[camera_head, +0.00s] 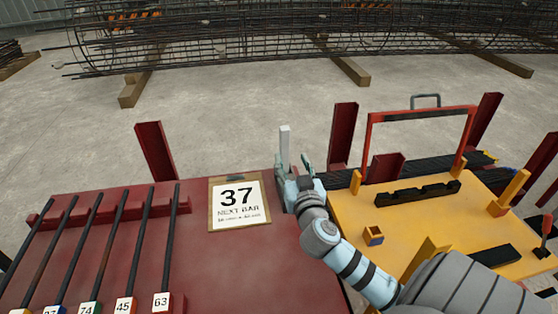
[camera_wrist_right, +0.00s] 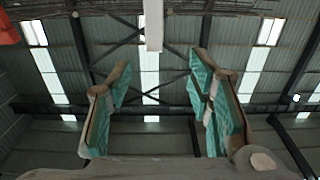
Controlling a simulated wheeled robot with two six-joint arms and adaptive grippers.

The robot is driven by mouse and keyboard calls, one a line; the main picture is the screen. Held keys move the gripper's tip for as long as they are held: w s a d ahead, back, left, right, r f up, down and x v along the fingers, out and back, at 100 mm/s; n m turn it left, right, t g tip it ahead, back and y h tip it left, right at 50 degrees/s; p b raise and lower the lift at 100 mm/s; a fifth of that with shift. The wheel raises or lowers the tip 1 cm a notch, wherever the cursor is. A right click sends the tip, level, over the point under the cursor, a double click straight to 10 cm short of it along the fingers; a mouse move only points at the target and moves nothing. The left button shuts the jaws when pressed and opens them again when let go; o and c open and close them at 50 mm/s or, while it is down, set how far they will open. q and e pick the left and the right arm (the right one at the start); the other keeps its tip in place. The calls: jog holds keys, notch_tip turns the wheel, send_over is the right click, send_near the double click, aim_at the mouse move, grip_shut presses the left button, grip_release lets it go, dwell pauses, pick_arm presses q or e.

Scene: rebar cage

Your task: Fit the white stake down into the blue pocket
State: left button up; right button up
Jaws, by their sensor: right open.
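The white stake (camera_head: 285,145) stands upright near the far edge of the red table, and its lower part is hidden behind my right gripper. It also shows at the top middle of the right wrist view (camera_wrist_right: 153,25), in line with the gap between the fingers. My right gripper (camera_head: 293,167) is open, with its fingers close to the stake; I cannot tell whether they touch it. The fingers (camera_wrist_right: 160,62) are spread apart in the wrist view. My left gripper is not in view.
The red table (camera_head: 215,270) carries several dark bars (camera_head: 115,240) and a "37" sign (camera_head: 238,202). The yellow board (camera_head: 420,225) holds a black notched block (camera_head: 412,194), yellow posts and a red frame (camera_head: 420,113). A rebar cage (camera_head: 300,40) lies behind on the floor.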

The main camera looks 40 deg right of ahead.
aim_at(286, 138)
jog(key=b+x, duration=0.1)
jog(key=x, duration=0.3)
jog(key=b+x, duration=0.1)
jog(key=x, duration=0.4)
jog(key=d+b+x, duration=0.1)
jog(key=x, duration=0.3)
jog(key=shift+d+f, duration=0.15)
jog(key=shift+f, duration=0.15)
jog(key=shift+w+d, duration=0.1)
jog(key=shift+w, duration=0.25)
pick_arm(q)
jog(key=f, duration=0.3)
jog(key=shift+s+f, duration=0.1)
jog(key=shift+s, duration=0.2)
pick_arm(e)
jog(key=shift+s, duration=0.15)
grip_shut()
jog(key=shift+r, duration=0.1)
